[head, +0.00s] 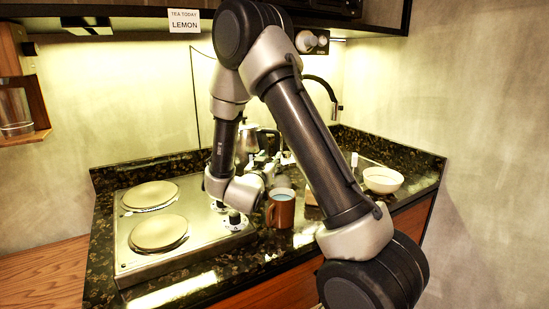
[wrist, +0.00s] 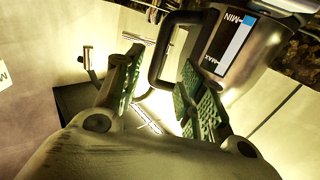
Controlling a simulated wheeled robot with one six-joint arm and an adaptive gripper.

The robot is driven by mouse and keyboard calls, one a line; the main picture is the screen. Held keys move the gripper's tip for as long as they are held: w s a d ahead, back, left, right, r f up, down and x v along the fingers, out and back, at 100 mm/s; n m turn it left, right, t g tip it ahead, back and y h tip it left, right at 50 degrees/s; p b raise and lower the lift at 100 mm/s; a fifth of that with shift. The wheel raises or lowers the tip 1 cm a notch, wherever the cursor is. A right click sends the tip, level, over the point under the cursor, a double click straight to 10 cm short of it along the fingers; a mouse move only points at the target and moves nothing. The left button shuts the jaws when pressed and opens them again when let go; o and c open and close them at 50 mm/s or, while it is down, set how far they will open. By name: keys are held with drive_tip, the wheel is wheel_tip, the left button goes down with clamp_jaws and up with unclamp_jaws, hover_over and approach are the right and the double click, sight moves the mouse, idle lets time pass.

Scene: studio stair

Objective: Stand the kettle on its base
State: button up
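The kettle (head: 247,146) is a metal jug at the back of the dark counter, partly hidden behind my arm in the head view. In the wrist view its metal body (wrist: 238,50) fills the upper right, with a MIN–MAX level window and a black handle (wrist: 158,62). My gripper (head: 268,163) is beside the kettle. In the wrist view my gripper (wrist: 158,88) is open, with green-padded fingers apart and the handle showing between and beyond them. I cannot tell whether a finger touches the handle. I cannot make out the kettle's base in either view.
A brown mug (head: 281,211) with bluish contents stands on the counter in front of my gripper. A two-plate hob (head: 130,228) lies to the left. A white bowl (head: 382,180) stands at the right. A sign (head: 184,21) reads TEA TODAY LEMON.

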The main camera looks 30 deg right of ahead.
drive_tip(key=s+a+r+n+g+y, duration=0.2)
drive_tip(key=s+a+r+n+y, duration=0.3)
drive_tip(key=a+r+y, duration=0.55)
drive_tip(key=s+d+n+g+y, duration=0.1)
drive_tip(key=s+d+g, duration=0.2)
drive_tip(key=s, duration=1.1)
drive_tip(key=s+d+n+g, duration=0.2)
drive_tip(key=s+d+g, duration=0.1)
drive_tip(key=s, duration=1.1)
drive_tip(key=shift+s+d+n+g+y, duration=0.25)
drive_tip(key=shift+n+g+y, duration=0.1)
drive_tip(key=shift+g, duration=0.15)
